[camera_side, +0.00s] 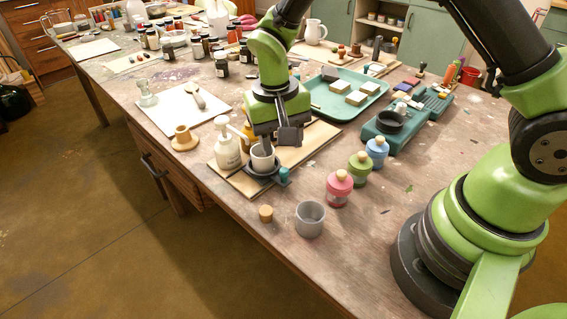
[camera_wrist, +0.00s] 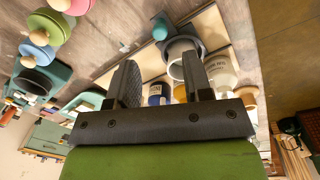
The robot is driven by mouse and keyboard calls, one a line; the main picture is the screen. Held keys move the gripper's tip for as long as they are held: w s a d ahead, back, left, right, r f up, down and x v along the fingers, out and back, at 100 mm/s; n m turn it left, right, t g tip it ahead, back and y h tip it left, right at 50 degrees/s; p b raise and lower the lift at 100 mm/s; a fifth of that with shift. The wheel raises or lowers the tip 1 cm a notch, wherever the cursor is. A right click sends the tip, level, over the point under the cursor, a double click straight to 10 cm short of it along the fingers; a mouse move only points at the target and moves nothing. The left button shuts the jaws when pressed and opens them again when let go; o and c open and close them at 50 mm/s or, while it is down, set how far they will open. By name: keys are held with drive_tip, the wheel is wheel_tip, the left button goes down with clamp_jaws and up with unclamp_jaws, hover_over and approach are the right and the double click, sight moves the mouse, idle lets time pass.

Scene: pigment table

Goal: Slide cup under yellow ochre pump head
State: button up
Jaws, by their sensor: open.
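A pale grey cup (camera_side: 263,160) sits on a dark base (camera_side: 254,175) near the front of a wooden board (camera_side: 312,146). My gripper (camera_side: 279,147) points down, open, at the cup. In the wrist view, my gripper's fingers (camera_wrist: 159,60) are apart, and the right one overlaps the cup (camera_wrist: 176,49); I cannot tell whether it is inside or beside it. A white pump bottle (camera_side: 228,152) stands left of the cup. A yellowish pump bottle (camera_side: 247,134) is mostly hidden behind my gripper. A blue-labelled bottle (camera_wrist: 158,92) is partly visible between the fingers; I cannot read the labels.
A teal knob (camera_side: 283,175) stands right beside the dark base. Pink (camera_side: 339,189), green (camera_side: 360,168) and blue (camera_side: 377,152) stoppered jars and a grey empty cup (camera_side: 310,220) stand to the right. A teal tray (camera_side: 318,112) lies behind. The table's front edge is close.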

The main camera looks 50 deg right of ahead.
sight(284, 169)
drive_tip(key=f, duration=0.6)
drive_tip(key=shift+s+d+f, duration=0.1)
drive_tip(key=shift+d+f, duration=0.15)
drive_tip(key=shift+c, duration=0.4)
clamp_jaws()
